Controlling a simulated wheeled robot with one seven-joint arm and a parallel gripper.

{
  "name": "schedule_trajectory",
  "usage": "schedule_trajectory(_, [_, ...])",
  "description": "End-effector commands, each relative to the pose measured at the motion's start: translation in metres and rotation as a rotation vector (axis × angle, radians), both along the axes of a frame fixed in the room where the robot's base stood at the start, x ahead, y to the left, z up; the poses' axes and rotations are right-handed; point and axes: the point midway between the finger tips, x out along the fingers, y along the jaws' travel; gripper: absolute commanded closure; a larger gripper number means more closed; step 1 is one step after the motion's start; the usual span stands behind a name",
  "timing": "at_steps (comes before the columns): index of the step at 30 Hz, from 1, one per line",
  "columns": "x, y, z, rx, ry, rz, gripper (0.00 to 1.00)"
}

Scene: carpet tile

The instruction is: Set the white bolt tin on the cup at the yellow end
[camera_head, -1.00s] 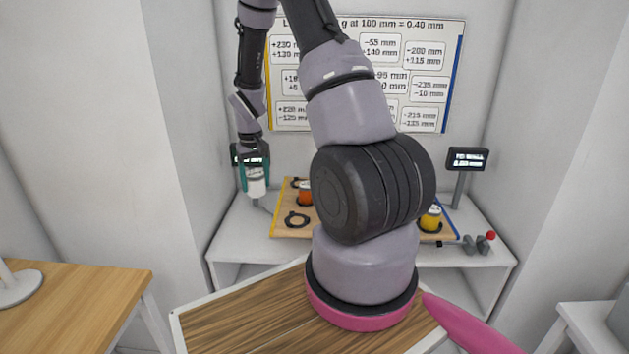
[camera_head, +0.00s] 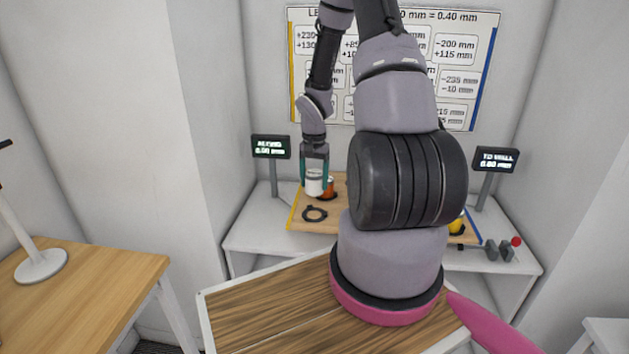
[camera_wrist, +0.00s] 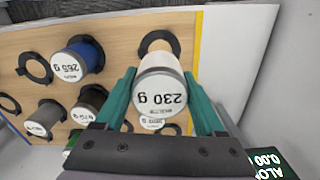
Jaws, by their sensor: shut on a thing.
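My gripper (camera_head: 315,180) is shut on the white bolt tin (camera_head: 314,184), near the yellow end of the board. In the wrist view the white tin (camera_wrist: 160,88) sits between the teal fingers (camera_wrist: 160,100), its lid reading 230 g. A black cup ring (camera_wrist: 158,38) near the yellow strip (camera_wrist: 196,45) is partly hidden behind the tin. I cannot tell how high the tin is above the board. In the head view an empty black ring (camera_head: 314,214) lies in front of the tin, near the yellow edge (camera_head: 295,210).
An orange tin (camera_head: 328,189) stands close by the held tin. The board also carries a blue tin (camera_wrist: 86,54), a dark tin (camera_wrist: 90,104), a grey tin (camera_wrist: 45,118) and a yellow tin (camera_head: 457,226). Display posts (camera_head: 271,147) (camera_head: 496,160) flank the board.

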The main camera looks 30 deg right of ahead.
Motion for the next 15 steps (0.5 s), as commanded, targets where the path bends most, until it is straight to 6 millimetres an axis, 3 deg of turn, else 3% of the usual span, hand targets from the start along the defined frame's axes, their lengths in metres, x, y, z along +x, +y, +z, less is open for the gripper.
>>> schedule_trajectory(15, [-0.001, 0.000, -0.060, 0.000, 0.003, 0.000, 1.00])
